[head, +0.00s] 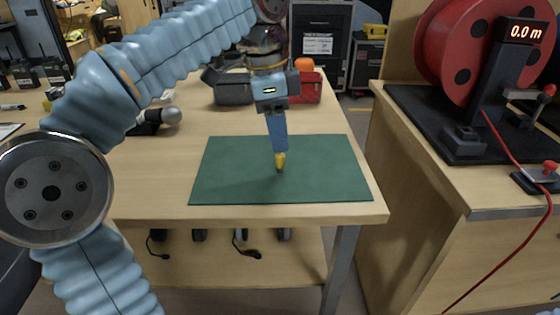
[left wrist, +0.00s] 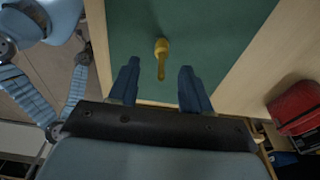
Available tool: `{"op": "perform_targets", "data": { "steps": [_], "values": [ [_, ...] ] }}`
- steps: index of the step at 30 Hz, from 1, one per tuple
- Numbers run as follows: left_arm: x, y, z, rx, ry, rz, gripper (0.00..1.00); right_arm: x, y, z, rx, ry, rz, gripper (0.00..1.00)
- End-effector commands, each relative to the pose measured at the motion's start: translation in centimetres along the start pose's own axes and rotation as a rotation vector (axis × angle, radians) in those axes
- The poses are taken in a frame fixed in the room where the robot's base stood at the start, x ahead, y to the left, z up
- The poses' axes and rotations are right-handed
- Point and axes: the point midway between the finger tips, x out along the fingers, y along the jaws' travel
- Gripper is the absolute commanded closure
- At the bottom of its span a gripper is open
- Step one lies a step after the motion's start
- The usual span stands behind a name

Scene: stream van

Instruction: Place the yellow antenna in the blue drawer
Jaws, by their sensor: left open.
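The yellow antenna (head: 280,162) is on the green mat (head: 230,175) at the front of the wooden table. In the left wrist view the antenna (left wrist: 161,58) shows a round end and a thin stem; I cannot tell whether it stands or lies. My left gripper (head: 279,150) points down over the mat, right by the antenna. In the left wrist view its two fingers (left wrist: 158,88) are apart with nothing held, and the antenna shows in line with the gap between them. I cannot make out a blue drawer in either view. My right gripper is not in view.
A grey case (head: 232,92) and a red case (head: 310,88) stand at the table's back. A dark object with a round grey head (head: 172,116) lies left of the mat. A red cable reel (head: 460,50) stands on the right-hand counter. A floor gap separates table and counter.

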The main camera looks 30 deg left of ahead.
Motion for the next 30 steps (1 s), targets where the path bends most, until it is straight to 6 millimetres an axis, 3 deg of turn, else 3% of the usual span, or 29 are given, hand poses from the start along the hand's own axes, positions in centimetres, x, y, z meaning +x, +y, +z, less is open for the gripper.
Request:
{"op": "perform_targets", "data": {
  "steps": [9,17,27,30],
  "values": [
    [4.7,-0.2,0.2,-0.001,-0.001,0.001,0.52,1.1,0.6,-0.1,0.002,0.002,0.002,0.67],
    [5.0,-0.2,0.2,0.000,0.000,0.000,0.52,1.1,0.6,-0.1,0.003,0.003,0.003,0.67],
    [5.0,-0.2,0.2,0.000,0.000,0.000,1.00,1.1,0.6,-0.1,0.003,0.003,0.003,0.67],
    [5.0,-0.2,0.2,0.000,0.000,0.000,1.00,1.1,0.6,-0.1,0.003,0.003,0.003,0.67]
  ]
}}
